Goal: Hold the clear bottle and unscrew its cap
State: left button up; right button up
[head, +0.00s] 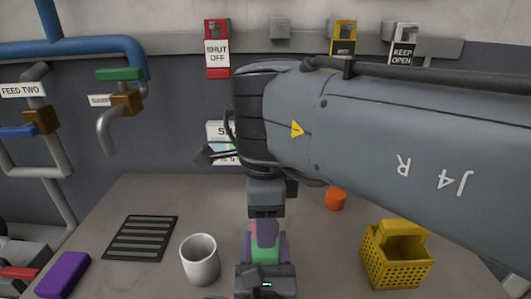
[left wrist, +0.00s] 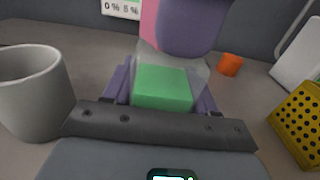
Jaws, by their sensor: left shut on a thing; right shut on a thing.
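The clear bottle (left wrist: 162,88), with a green block-like lower part, stands upright between the purple fingers of my left gripper (left wrist: 160,95). In the head view the bottle's green part (head: 265,256) shows just above my left gripper's body. My right gripper (head: 265,228) points straight down over the bottle, shut on its pink cap (left wrist: 149,22). In the left wrist view a purple finger of my right gripper (left wrist: 190,28) covers much of the cap. The joint between cap and bottle neck is largely hidden, so I cannot tell whether they are apart.
A grey-white mug (head: 200,262) stands close left of the bottle. A dark slotted mat (head: 142,238) and a purple block (head: 62,275) lie farther left. An orange piece (head: 335,199) and a yellow perforated basket (head: 372,268) are at right. Pipes and valves line the wall.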

jog(key=shift+f+n, duration=0.1)
jog(key=shift+n, duration=0.4)
jog(key=shift+r, duration=1.6)
pick_arm(q)
jog(key=o, duration=1.6)
jog(key=shift+s, duration=0.1)
